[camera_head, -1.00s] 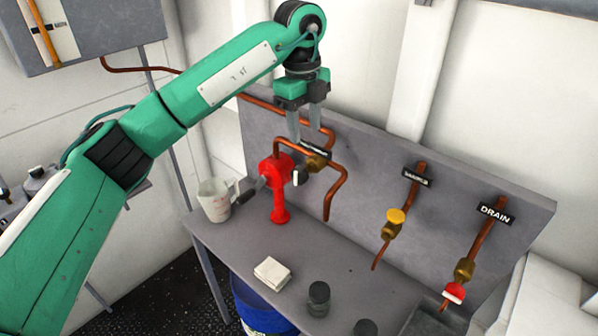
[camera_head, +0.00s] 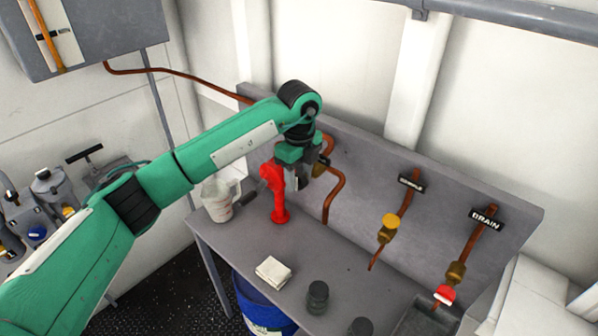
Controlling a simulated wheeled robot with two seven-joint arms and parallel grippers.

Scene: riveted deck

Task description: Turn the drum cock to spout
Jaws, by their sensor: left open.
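A brass cock (camera_head: 321,167) sits on the copper pipe at the left of the grey back panel, just behind my gripper. Its handle and its label are mostly hidden by the gripper. A red pump-like body (camera_head: 279,194) with a dark side handle stands on the bench just left of it. My left gripper (camera_head: 301,183) points down between the red body and the brass cock. It is open, and I cannot tell whether its fingers touch anything. My right gripper is not in view.
A yellow-capped cock (camera_head: 388,228) and a red-handled cock under the DRAIN sign (camera_head: 486,219) are to the right. A measuring jug (camera_head: 219,201), a folded cloth (camera_head: 273,271) and dark jars (camera_head: 317,297) stand on the bench. A blue drum (camera_head: 259,309) is underneath.

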